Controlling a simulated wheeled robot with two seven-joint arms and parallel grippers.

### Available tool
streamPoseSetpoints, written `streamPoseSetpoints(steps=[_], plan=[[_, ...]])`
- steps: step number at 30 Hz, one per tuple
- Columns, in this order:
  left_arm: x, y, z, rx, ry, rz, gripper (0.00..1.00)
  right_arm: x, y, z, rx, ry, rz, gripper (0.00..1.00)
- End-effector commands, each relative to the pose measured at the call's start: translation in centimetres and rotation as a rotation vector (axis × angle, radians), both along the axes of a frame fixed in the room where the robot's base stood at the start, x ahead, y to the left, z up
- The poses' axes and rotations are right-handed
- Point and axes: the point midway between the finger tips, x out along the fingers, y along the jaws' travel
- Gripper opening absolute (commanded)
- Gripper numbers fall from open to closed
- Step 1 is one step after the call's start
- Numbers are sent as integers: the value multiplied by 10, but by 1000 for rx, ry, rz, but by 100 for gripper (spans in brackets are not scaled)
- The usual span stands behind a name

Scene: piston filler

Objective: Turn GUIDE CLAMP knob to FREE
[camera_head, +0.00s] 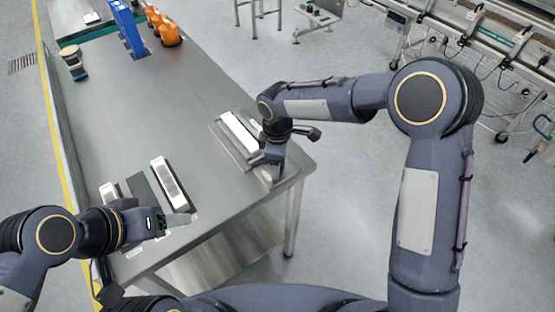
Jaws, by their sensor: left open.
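No knob marked GUIDE CLAMP can be made out in this view; labels are too small to read. A conveyor machine (470,42) with rails stands at the upper right, and a small control box (398,19) sits at its left end. My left gripper (182,220) is open over the near left part of the steel table, beside a white-topped block. My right gripper (268,168) is low at the table's right edge, close to a white bar; its fingers are partly hidden by its own wrist. Both grippers are far from the machine.
The steel table (130,105) holds a white-topped block (170,183), a white bar (239,132), several orange objects (168,33), a blue frame (127,28) and a stacked yellow-and-dark item (73,62). Open grey floor (350,60) lies between the table and the machine.

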Motion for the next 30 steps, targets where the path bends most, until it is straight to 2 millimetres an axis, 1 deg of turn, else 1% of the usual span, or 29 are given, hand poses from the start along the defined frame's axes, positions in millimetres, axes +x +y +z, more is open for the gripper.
streamPoseSetpoints(steps=[4,7,15,19,24,30], plan=[[0,0,0,0,0,0,61,0,0,1,0,0,-1,57],[0,0,-1,0,0,0,61,1,0,9,2,-3,-1,57],[0,0,-5,0,0,0,61,1,0,55,2,-4,0,57],[0,0,-6,0,0,0,61,1,0,70,2,-2,-1,57],[0,0,-6,0,0,0,61,0,0,78,1,0,-1,57],[0,0,-6,0,0,0,61,0,0,78,0,1,0,57]])
